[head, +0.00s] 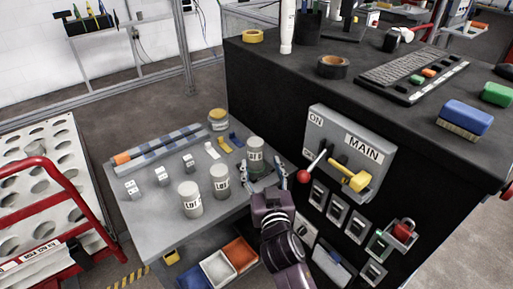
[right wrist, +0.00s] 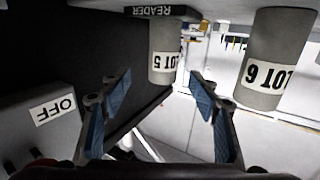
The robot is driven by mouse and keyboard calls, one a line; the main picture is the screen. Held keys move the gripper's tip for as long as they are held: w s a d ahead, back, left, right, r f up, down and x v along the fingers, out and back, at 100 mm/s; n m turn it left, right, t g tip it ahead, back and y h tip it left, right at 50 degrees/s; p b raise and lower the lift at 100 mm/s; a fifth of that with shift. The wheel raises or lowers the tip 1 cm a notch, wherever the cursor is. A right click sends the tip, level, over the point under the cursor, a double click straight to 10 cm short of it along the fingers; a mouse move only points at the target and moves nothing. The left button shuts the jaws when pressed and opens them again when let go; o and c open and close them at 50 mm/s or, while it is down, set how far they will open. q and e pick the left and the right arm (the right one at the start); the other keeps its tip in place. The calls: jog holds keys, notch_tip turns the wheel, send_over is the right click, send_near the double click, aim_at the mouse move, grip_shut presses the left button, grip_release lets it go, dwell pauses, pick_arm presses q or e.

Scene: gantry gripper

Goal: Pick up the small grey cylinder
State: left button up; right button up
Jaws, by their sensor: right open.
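Several grey labelled cylinders stand upright on the grey side table (head: 150,225). The LOT 5 cylinder (head: 255,150) is nearest the black bench. It also shows in the right wrist view (right wrist: 163,50), framed between my fingertips. The LOT 6 cylinder (head: 220,180) and another LOT cylinder (head: 190,199) stand to its left; LOT 6 also shows in the right wrist view (right wrist: 270,58). My right gripper (head: 264,174) is open and empty, facing LOT 5; contact is not visible. My left gripper is out of view.
The bench side with the grey MAIN switch box (head: 340,140) and its red-knobbed lever (head: 304,176) is close to the right of my gripper. White dice-like blocks (head: 161,175), a yellow-topped jar (head: 218,118) and a blue-grey strip (head: 165,145) lie on the table. Bins (head: 217,269) sit below.

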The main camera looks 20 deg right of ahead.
aim_at(256, 149)
jog(key=shift+w+a+r+t, duration=0.15)
jog(key=shift+w+r, duration=0.15)
jog(key=shift+w, duration=0.25)
jog(key=shift+w+a+r+t, duration=0.15)
jog(key=shift+w+r, duration=0.15)
jog(key=shift+w, duration=0.25)
jog(key=shift+w+d+r, duration=0.1)
jog(key=shift+w, duration=0.2)
jog(key=shift+w+d+r+p, duration=0.15)
jog(key=shift+w+p, duration=0.3)
jog(key=shift+w, duration=0.3)
jog(key=w, duration=0.3)
jog(key=shift+w+d+f+p, duration=0.25)
jog(key=shift+d+p, duration=0.05)
jog(key=shift+d, duration=0.1)
jog(key=shift+w, duration=0.25)
jog(key=shift+c, duration=0.4)
jog(key=c, duration=1)
grip_shut()
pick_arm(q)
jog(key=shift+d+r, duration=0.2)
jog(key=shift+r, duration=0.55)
pick_arm(e)
jog(key=shift+r, duration=0.1)
